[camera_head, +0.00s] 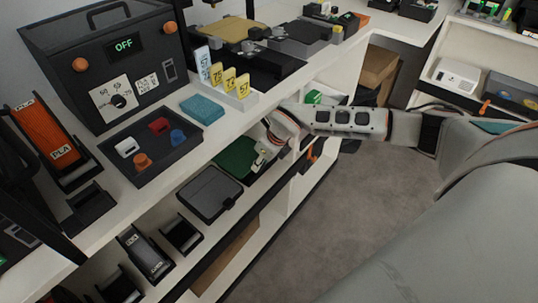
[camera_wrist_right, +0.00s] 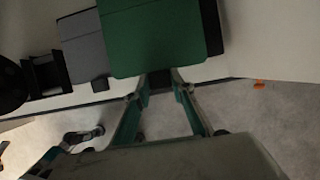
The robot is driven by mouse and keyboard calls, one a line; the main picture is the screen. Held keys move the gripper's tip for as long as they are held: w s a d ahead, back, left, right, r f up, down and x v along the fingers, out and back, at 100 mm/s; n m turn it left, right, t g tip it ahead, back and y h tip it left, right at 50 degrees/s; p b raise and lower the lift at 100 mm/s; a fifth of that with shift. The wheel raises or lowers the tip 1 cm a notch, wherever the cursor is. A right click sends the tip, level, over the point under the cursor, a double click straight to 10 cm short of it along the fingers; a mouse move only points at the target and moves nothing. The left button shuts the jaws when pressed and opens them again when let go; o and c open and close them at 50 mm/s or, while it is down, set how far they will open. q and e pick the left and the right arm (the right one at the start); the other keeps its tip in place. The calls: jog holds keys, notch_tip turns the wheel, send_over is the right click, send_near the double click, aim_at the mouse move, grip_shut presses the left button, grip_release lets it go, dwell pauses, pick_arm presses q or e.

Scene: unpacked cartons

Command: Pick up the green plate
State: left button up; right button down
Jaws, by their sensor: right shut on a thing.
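The green plate (camera_head: 231,163) is in the lower shelf opening under the counter in the head view, partly hidden by the counter edge and my arm. It fills the top middle of the right wrist view (camera_wrist_right: 153,40). My right gripper (camera_wrist_right: 159,80) is shut on the near edge of the green plate. In the head view my right gripper (camera_head: 262,158) is at the plate's right side. I cannot tell whether the plate touches the shelf. My left gripper is not in view.
A dark grey flat case (camera_head: 209,193) lies beside the green plate on the shelf. Small black holders (camera_head: 181,235) stand further left. The counter above holds a black control box (camera_head: 105,60), a dark tray (camera_head: 150,146) and a teal block (camera_head: 203,109). The floor (camera_head: 325,210) is clear.

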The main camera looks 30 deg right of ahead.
jog(key=s+a+p, duration=0.2)
jog(key=s+a, duration=0.5)
jog(key=a, duration=0.5)
jog(key=shift+s+a, duration=0.15)
jog(key=shift+a, duration=0.1)
jog(key=shift+r, duration=0.1)
